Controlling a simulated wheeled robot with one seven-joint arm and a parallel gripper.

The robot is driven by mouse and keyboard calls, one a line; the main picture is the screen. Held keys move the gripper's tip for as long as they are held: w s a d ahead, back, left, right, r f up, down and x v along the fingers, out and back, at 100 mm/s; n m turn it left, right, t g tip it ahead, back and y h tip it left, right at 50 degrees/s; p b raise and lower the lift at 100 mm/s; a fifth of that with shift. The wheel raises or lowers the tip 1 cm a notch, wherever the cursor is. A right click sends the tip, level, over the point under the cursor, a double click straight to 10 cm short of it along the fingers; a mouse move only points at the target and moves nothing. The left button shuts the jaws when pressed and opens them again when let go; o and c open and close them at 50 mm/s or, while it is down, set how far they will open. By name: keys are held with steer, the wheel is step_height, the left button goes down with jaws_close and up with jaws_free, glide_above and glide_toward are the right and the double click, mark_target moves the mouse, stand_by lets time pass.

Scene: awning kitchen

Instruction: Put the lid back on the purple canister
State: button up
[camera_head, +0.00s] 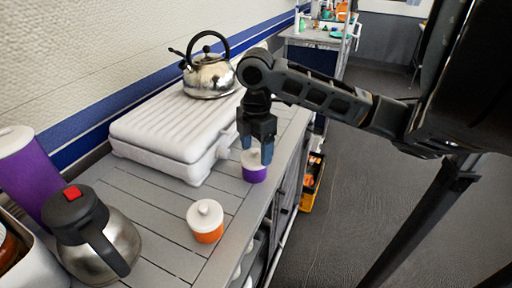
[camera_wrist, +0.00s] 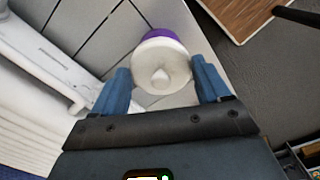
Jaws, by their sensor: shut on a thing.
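The purple canister (camera_head: 254,174) stands upright on the grey slatted counter near its right edge. In the wrist view only part of its purple side (camera_wrist: 168,35) shows beyond the lid. The round white lid (camera_wrist: 162,72) with a small knob is between the blue fingers of my gripper (camera_wrist: 163,78), over the canister's mouth. My gripper (camera_head: 256,150) points down over the canister and is shut on the lid. The lid and the canister look lined up; whether the lid is fully seated I cannot tell. The fingers partly hide the lid in the head view.
An orange canister with a white lid (camera_head: 206,222) stands nearer on the counter. A white ribbed grill (camera_head: 175,130) is close on the left, with a steel kettle (camera_head: 208,76) behind. A steel jug (camera_head: 95,235) and a tall purple container (camera_head: 28,170) stand at the left.

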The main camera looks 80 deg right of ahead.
stand_by(0.3)
steer(key=o, duration=1)
steer(key=shift+r, duration=0.1)
steer(key=shift+r+p, duration=2.55)
steer(key=shift+r, duration=0.85)
steer(key=shift+c, duration=0.2)
jaws_close()
